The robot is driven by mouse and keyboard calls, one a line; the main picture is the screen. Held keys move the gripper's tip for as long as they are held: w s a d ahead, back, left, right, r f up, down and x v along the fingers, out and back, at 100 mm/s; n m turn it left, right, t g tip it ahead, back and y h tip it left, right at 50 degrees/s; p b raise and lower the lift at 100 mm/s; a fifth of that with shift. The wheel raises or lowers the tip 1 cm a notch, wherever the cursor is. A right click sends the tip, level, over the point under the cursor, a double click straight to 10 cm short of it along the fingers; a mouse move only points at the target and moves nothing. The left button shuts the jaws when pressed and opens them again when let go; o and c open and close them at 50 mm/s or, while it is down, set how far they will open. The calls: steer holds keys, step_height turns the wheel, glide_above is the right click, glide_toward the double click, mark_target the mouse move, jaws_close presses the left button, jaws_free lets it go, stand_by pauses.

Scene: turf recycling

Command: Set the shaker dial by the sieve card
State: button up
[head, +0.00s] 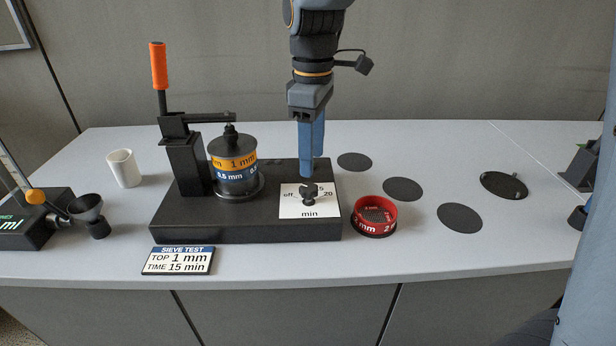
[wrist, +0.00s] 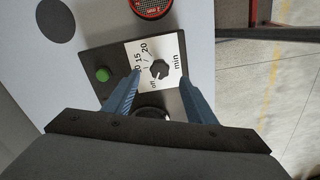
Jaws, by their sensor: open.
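The sieve card (head: 179,261) lies at the table's front left and reads "SIEVE TEST, TOP 1 mm, TIME 15 min". The black shaker dial (head: 309,193) sits on a white plate (head: 295,207) with "off", "15", "20" and "min" showing. It also shows in the wrist view (wrist: 160,69); I cannot tell which mark it points to. My gripper (head: 311,172) is open above the dial, pointing down. In the wrist view the blue fingers (wrist: 160,77) stand either side of the dial, apart from it. The shaker (head: 240,231) holds an orange 1 mm sieve (head: 233,160) over a blue 0.5 mm sieve (head: 236,177).
An orange-handled clamp (head: 158,66) rises left of the stack. A red sieve (head: 375,215) stands right of the shaker. A green button (wrist: 103,74) shows near the dial. A white cup (head: 124,169) and black funnel (head: 89,212) stand left; dark discs (head: 460,217) lie right.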

mark_target(309, 187)
steer(key=shift+a+f, duration=0.1)
steer(key=shift+a, duration=0.25)
steer(key=shift+d+f, duration=0.1)
steer(key=shift+f, duration=3.5)
steer(key=c, duration=1)
steer(key=shift+p, duration=0.3)
steer(key=shift+c, duration=0.2)
